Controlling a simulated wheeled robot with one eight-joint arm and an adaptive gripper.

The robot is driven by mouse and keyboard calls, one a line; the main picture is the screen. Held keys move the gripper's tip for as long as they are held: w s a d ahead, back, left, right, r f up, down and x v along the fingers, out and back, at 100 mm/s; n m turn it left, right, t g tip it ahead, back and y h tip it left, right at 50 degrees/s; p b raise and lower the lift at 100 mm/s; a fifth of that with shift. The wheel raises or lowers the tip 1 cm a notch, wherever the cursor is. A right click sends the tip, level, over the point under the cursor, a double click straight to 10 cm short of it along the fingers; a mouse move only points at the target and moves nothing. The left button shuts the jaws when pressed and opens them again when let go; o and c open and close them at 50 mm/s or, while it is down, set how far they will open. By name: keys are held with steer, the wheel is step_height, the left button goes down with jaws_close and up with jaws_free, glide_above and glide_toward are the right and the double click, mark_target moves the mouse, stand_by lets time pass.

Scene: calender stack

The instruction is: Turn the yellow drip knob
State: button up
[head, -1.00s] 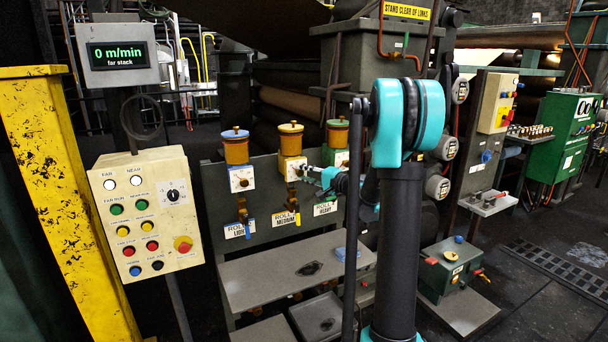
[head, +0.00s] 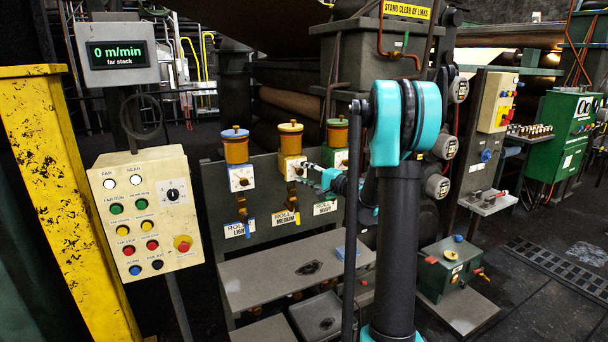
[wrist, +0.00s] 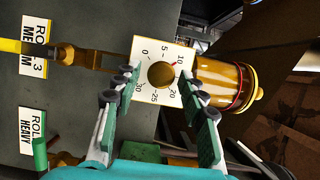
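The yellow-topped oiler (head: 290,140) is the middle of three on the grey panel, above the "ROLL MEDIUM" label. In the wrist view its amber cup (wrist: 225,82) lies to the right of a white dial plate (wrist: 150,52). The round brown-gold drip knob (wrist: 161,75) sits on that plate, with a red mark beside it toward 10. My gripper (wrist: 163,78) is open, its fingers on either side of the knob with visible gaps. I cannot tell whether the tips reach its depth. In the head view my gripper (head: 304,164) is at the dial plate, which it partly covers.
A blue-topped oiler (head: 235,148) stands to the left and a green-plated one (head: 337,140) close to the right, near my arm. A grey shelf (head: 270,280) juts out below. A button box (head: 145,210) stands at the left.

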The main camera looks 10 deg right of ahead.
steer(key=shift+s+d, duration=0.1)
steer(key=v, duration=1.1)
steer(key=shift+s+d, duration=0.25)
steer(key=shift+s, duration=0.05)
steer(key=s+a+f+n+g+h, duration=0.2)
steer(key=s+a+f+n+g, duration=0.1)
steer(key=s+a+f, duration=0.4)
steer(key=s+a+f+n+g+h, duration=0.2)
steer(key=s+a+f+g, duration=0.25)
steer(key=s, duration=0.45)
steer(key=s+d+f+n+g+h, duration=0.1)
steer(key=s+d+f+n+h, duration=0.1)
steer(key=s+f, duration=0.3)
steer(key=s+d+f+n+g+h, duration=0.1)
steer(key=s+d+f+h, duration=0.4)
steer(key=s, duration=0.6)
steer(key=shift+s+n+h, duration=0.3)
steer(key=shift+s+n, duration=0.05)
steer(key=shift+n, duration=0.55)
